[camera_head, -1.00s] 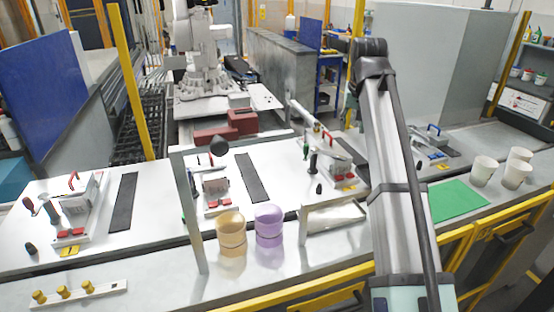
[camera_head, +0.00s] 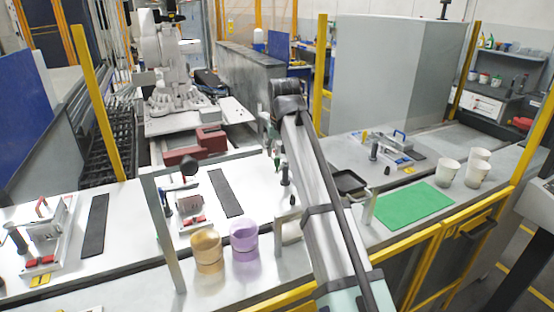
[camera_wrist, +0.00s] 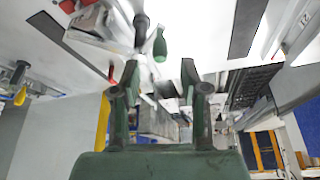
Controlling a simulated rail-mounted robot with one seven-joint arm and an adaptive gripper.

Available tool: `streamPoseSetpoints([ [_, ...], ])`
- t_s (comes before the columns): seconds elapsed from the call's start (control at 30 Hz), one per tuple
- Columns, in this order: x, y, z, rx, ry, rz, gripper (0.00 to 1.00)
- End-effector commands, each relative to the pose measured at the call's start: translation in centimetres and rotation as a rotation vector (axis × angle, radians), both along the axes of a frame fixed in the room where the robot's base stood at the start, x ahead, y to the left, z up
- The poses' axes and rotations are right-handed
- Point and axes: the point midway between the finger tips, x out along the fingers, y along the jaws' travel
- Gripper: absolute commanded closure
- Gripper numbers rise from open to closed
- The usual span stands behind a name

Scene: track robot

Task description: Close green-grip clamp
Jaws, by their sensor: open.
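A green grip (camera_wrist: 160,45) shows in the wrist view, beyond the fingertips and near the middle line, next to a dark grip (camera_wrist: 141,32). Both belong to a clamp on the white table. In the head view a small green part (camera_head: 277,163) of this clamp shows at the left edge of my arm, which hides most of the rest. A dark upright grip (camera_head: 285,175) stands just below it. My gripper (camera_wrist: 160,88) is open and empty, with one finger on either side of the wrist view. In the head view my gripper is hidden behind the arm.
Other clamps stand at the left (camera_head: 40,240), left of centre (camera_head: 190,208) and far right (camera_head: 390,148). An orange cup (camera_head: 208,250) and a purple cup (camera_head: 245,242) stand near a metal frame (camera_head: 165,235). White cups (camera_head: 447,172) stand beside a green mat (camera_head: 412,203).

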Motion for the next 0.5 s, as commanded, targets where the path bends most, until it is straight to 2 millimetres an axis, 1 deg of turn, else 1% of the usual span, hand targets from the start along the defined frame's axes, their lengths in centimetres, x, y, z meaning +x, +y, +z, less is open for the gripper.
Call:
streamPoseSetpoints([
  [0.1, 0.8, 0.2, -2.0, -0.001, 0.003, 0.0, 0.56],
  [0.2, 1.4, 0.3, -3.5, -0.001, 0.003, 0.0, 0.56],
  [0.4, 2.2, 0.5, -5.4, 0.0, 0.001, 0.0, 0.56],
  [0.5, 2.4, 0.5, -5.9, 0.0, -0.001, 0.0, 0.56],
])
